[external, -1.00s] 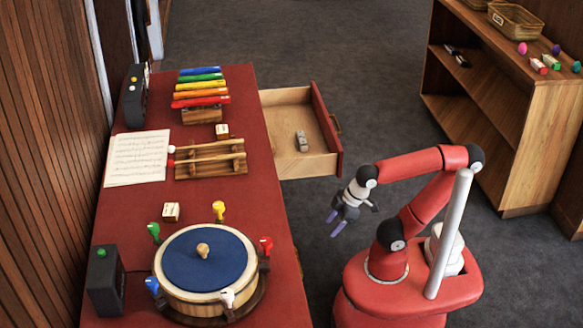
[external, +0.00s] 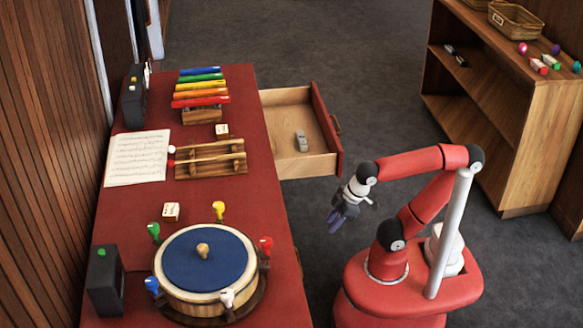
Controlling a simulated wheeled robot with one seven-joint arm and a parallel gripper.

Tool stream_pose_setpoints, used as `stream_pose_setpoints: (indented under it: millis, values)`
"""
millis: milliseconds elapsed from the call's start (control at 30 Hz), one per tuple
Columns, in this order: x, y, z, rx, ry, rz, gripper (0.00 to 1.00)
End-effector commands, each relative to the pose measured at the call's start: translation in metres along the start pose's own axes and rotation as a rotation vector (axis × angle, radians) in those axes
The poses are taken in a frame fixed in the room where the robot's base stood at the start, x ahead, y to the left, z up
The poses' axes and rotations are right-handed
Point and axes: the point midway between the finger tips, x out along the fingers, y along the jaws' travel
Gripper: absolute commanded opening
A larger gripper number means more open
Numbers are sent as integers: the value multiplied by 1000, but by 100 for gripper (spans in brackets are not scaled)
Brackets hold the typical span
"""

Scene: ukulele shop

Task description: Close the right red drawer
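The red-fronted drawer (external: 326,130) is pulled out from the right side of the red-topped table (external: 262,215). Its wooden inside is open to view, and a small grey object (external: 302,141) lies in it. Nothing shows held.
The table carries a blue-topped drum (external: 207,265), a xylophone (external: 203,90), a wooden rack (external: 212,160), sheet music (external: 137,157) and dark boxes. A wooden shelf (external: 545,130) stands at the right. Grey floor (external: 385,95) is clear between the drawer and shelf.

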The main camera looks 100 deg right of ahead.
Motion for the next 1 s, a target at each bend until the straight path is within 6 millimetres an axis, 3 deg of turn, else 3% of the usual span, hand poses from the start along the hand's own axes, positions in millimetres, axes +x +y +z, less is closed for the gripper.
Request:
stream_pose_setpoints:
  millis: [33, 233, 567, 867, 1000]
  values:
    - [-14, 0, -9, 0, 8, 0, 24]
    - [-86, 0, -47, 0, 9, 0, 0]
    - [-172, 0, -92, 0, 4, 0, 0]
    - [-155, 21, -109, 339, -113, -28, 0]
    - [-144, 40, -120, 566, -174, -57, 0]
